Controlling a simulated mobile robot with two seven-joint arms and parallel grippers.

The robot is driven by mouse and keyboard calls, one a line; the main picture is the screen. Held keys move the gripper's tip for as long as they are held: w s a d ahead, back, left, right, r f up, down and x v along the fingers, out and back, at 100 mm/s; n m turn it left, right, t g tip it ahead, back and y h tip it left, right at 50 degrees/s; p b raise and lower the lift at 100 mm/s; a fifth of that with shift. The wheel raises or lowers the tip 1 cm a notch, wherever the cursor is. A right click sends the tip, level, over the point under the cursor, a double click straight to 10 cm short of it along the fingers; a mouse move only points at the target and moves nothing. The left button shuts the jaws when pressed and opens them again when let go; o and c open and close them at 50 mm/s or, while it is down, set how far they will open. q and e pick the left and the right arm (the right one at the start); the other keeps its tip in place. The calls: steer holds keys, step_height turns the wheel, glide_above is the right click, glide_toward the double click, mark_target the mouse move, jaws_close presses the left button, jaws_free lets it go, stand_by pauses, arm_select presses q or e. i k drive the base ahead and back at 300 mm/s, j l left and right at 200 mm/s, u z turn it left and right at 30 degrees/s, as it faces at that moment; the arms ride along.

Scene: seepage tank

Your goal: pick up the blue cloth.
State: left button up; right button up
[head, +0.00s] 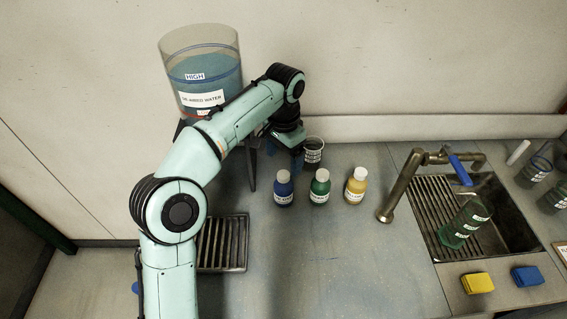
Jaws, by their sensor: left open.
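The blue cloth (527,276) is a small folded block lying on the counter at the lower right, in front of the sink. My left gripper (286,151) is open and points down near the tank and a small labelled cup, at the back of the counter. It is far to the left of the blue cloth and apart from it. Its fingers are small and dark, partly hidden by its own wrist. My right gripper is not in view.
A yellow cloth (477,283) lies just left of the blue one. Blue (284,191), green (320,189) and yellow (355,187) bottles stand mid-counter. A water tank (203,72) stands behind my arm.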

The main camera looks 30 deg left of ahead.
mark_target(530, 275)
steer(key=k+l, duration=1.15)
steer(key=k, duration=0.15)
